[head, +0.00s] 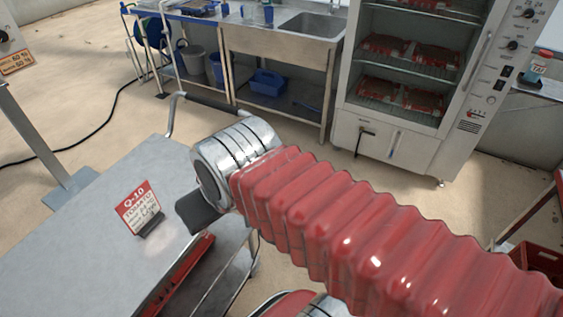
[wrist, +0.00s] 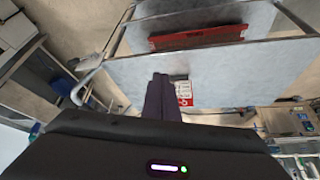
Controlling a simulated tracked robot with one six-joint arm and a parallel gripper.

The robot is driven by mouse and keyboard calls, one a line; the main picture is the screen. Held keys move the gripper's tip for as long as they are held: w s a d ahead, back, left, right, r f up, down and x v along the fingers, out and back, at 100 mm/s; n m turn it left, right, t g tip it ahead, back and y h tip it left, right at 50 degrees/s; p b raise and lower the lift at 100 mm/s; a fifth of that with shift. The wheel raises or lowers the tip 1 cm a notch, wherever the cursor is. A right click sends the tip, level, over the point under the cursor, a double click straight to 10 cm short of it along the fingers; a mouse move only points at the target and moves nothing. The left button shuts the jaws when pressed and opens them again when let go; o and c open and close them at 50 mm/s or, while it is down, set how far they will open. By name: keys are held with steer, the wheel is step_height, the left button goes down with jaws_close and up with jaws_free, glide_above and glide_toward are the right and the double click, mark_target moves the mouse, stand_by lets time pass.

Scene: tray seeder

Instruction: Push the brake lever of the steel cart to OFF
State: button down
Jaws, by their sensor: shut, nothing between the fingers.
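The steel cart (head: 85,240) fills the lower left of the head view, with a grey top and a bent push handle (head: 172,115) at its far end. In the wrist view the cart (wrist: 235,75) appears turned round, its handle at the left. My gripper (head: 197,212) is dark and sits above the cart's right edge, beside the tag. In the wrist view the fingers of my gripper (wrist: 160,85) are together, with nothing between them. I cannot make out the brake lever in either view; my arm hides part of the cart's right side.
A red and white tag (head: 138,207) stands on the cart top close to the gripper. A red tray (wrist: 197,38) lies lower on the cart. A sink bench (head: 285,42) and a glass-fronted cabinet (head: 388,150) stand behind. Bare floor lies between.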

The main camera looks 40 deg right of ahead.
steer(key=shift+w, duration=0.1)
steer(key=w+d+f+m+y, duration=0.8)
steer(key=w+d+f+m, duration=0.6)
steer(key=d+m, duration=0.15)
steer(key=s+d+f+m+t+h, duration=0.1)
steer(key=d+f+m+t, duration=0.3)
steer(key=d, duration=0.9)
steer(key=s+d+f+m+t+h, duration=0.2)
steer(key=d+f+m+t, duration=0.3)
steer(key=d+f+m, duration=0.4)
steer(key=d+f+h, duration=0.1)
steer(key=d+f, duration=0.1)
steer(key=d, duration=0.2)
steer(key=shift+s+d, duration=0.15)
steer(key=shift+d, duration=0.1)
